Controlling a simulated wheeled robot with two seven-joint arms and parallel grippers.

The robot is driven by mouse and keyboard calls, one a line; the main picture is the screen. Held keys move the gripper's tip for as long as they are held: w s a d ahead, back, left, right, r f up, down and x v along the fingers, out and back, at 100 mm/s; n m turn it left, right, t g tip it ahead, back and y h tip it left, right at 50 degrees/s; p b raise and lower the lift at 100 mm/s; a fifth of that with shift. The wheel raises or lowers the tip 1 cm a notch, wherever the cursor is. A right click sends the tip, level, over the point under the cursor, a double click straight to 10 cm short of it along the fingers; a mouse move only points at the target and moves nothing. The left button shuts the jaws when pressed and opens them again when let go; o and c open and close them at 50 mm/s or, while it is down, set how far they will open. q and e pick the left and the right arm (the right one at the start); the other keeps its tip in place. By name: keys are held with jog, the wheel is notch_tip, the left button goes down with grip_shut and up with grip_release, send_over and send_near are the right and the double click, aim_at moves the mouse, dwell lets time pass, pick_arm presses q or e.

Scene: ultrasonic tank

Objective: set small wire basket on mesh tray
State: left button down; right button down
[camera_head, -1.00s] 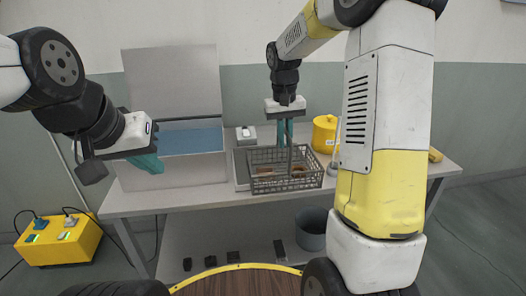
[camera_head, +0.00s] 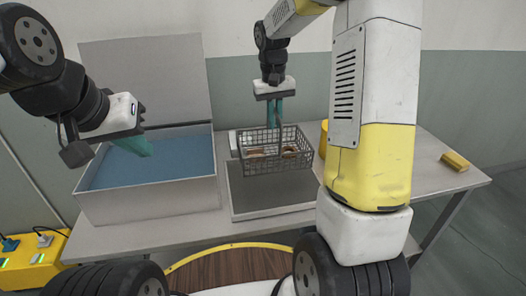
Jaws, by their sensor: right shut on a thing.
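The small wire basket (camera_head: 276,160) is a grey wire mesh box with a tall handle and some brown pieces inside. My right gripper (camera_head: 275,122) is shut on its handle from above. The basket appears level and raised over the back part of the mesh tray (camera_head: 272,200), a flat dark panel with a light rim; the exact gap below it is hard to tell. My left gripper (camera_head: 138,148) is over the left tank, pointing down and right, and appears empty. Its teal fingers overlap, so their opening cannot be told.
The open tank (camera_head: 146,208) with blue liquid and a raised lid (camera_head: 145,85) stands left of the tray. A yellow container (camera_head: 323,135) is partly hidden behind my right arm. A yellow block (camera_head: 455,161) lies on the table at right, with clear tabletop around it.

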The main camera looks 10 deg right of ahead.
aim_at(273, 135)
notch_tip(273, 135, down, 9)
jog(key=shift+f, duration=0.1)
dwell(0.4)
jog(key=c, duration=1.5)
grip_release()
